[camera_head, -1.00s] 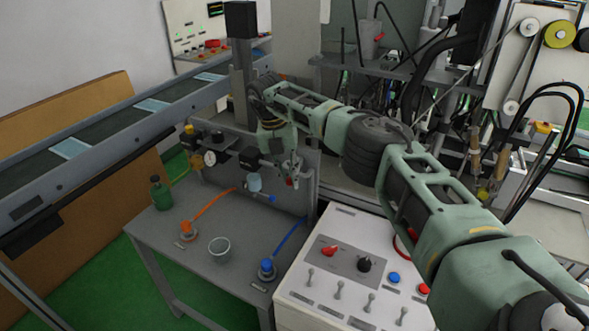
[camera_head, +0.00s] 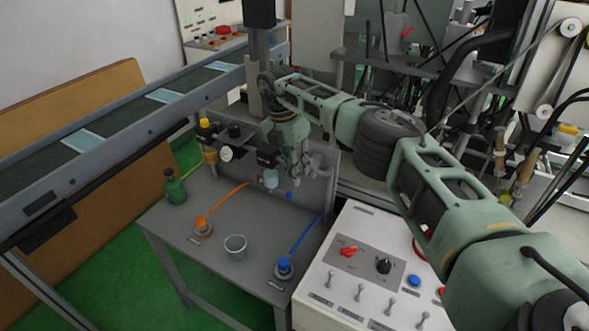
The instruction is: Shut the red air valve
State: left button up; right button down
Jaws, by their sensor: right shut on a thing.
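My right gripper (camera_head: 299,180) reaches in from the right over the back of the grey bench (camera_head: 190,235), fingers pointing down at the air fittings. Its fingers are closed at the fittings beside the upright grey plate. The red air valve is hidden at the fingertips, and the fingers appear shut on it; its angle cannot be told. A small blue handle (camera_head: 289,195) shows just below the fingers. A pale blue bowl (camera_head: 271,179) of the air unit hangs to their left. My left gripper is not in view.
An orange-capped fitting (camera_head: 202,226), a clear cup (camera_head: 235,247), a blue-capped fitting (camera_head: 284,267) and a green bottle (camera_head: 174,187) stand on the bench. A white control panel (camera_head: 335,285) stands at the right front. A conveyor (camera_head: 110,140) runs along the left.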

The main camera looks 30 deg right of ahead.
jog(key=shift+w+d+r, duration=0.15)
jog(key=shift+d+r, duration=0.1)
jog(key=shift+d, duration=0.1)
jog(key=c, duration=1.9)
grip_release()
jog(key=shift+d, duration=0.1)
jog(key=shift+o, duration=0.2)
jog(key=shift+s+f, duration=0.15)
jog(key=shift+s, duration=0.05)
notch_tip(320, 180, up, 7)
jog(key=w, duration=0.1)
jog(key=shift+w+a+r, duration=0.15)
jog(key=shift+a+r, duration=0.05)
jog(key=shift+a, duration=0.15)
jog(key=shift+f, duration=0.1)
